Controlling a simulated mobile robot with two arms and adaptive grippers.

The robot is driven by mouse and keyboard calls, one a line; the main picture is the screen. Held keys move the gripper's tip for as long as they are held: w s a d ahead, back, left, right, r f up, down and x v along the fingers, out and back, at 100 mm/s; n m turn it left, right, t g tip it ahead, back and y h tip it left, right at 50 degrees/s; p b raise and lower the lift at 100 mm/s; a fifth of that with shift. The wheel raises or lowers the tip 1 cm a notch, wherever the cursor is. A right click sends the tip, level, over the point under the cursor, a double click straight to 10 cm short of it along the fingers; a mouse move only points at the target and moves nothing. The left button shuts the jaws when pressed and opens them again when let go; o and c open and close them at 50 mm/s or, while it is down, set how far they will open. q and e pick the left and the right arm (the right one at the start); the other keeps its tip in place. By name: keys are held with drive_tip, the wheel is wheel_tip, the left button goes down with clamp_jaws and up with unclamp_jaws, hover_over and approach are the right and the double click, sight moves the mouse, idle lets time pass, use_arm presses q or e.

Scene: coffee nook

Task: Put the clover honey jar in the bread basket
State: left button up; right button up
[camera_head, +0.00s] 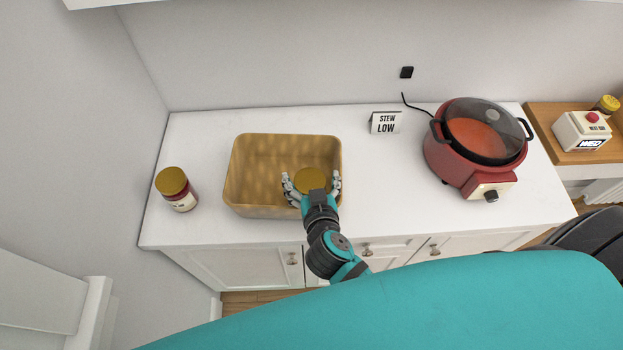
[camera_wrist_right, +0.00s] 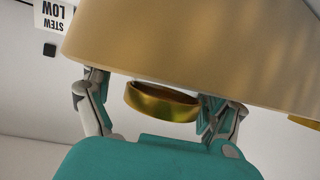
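My right gripper (camera_head: 312,181) reaches over the front wall of the tan bread basket (camera_head: 238,196), near its right end. A jar with a gold lid (camera_head: 311,180) is between its fingers; its body and label are hidden, so I cannot read that it is clover honey. The lid also shows between the fingers in the right wrist view (camera_wrist_right: 162,102), just past the basket wall (camera_wrist_right: 190,45). The fingers (camera_wrist_right: 153,100) stand spread, with a gap beside the lid; their tips are hidden. The jar appears inside the basket. My left gripper is not in view.
Another gold-lidded jar (camera_head: 177,189) with dark red contents stands left of the basket. A red cooker (camera_head: 455,172) and a STEW LOW sign (camera_head: 385,122) are to the right. The white counter (camera_head: 385,195) between basket and cooker is clear.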

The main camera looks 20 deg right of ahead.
drive_tip(key=shift+r+p, duration=0.3)
drive_tip(key=shift+p, duration=0.05)
drive_tip(key=shift+r+p, duration=0.4)
drive_tip(key=shift+p, duration=0.05)
drive_tip(key=b+v, duration=0.3)
drive_tip(key=v, duration=0.9)
